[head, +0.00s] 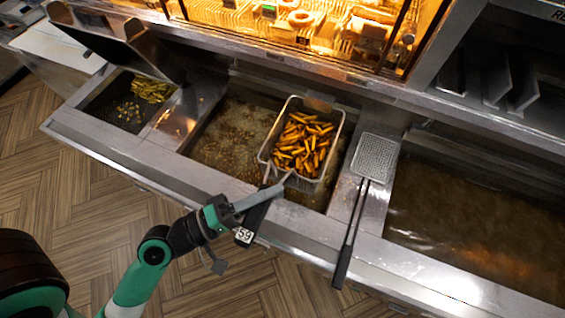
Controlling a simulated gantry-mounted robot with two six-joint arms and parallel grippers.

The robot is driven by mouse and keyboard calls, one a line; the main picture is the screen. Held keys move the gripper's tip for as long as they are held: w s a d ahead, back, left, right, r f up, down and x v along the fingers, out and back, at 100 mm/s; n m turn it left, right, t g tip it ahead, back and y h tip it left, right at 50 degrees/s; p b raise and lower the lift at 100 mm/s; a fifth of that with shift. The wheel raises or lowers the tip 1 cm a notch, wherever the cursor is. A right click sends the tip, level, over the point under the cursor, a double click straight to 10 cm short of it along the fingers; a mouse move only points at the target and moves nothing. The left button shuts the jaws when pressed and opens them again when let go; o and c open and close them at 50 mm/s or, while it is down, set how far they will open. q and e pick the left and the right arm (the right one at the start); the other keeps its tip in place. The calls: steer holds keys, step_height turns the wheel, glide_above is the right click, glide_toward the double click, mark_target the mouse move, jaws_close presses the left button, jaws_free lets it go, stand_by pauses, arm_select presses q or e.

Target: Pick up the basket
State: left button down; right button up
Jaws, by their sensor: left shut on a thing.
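The basket (264,152) is a wire fry basket filled with golden fries (304,143). It sits in or just over the right part of the middle oil vat (229,136); I cannot tell how deep it is. Its dark handle (259,214) points toward the front edge and carries a tag marked 59. My left gripper (268,194) reaches in from the lower left and is shut on the basket's handle, close to the basket. The fingertips are partly hidden against the handle. My right gripper is not in view.
A flat mesh skimmer (375,158) with a long dark handle rests on the divider right of the basket. Another oil vat (470,225) lies further right. A bin with fries (135,104) is at the left. A lit food display (300,25) stands behind.

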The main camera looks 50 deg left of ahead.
mark_target(264, 217)
arm_select(q)
steer(key=s+d, duration=0.1)
steer(key=s, duration=0.1)
steer(key=s+d+p, duration=0.1)
steer(key=shift+s+d+r, duration=0.15)
steer(key=shift+s+r, duration=0.05)
steer(key=shift+s, duration=0.15)
steer(key=shift+s+d+p, duration=0.15)
steer(key=shift+s+p, duration=0.15)
steer(key=shift+s, duration=0.25)
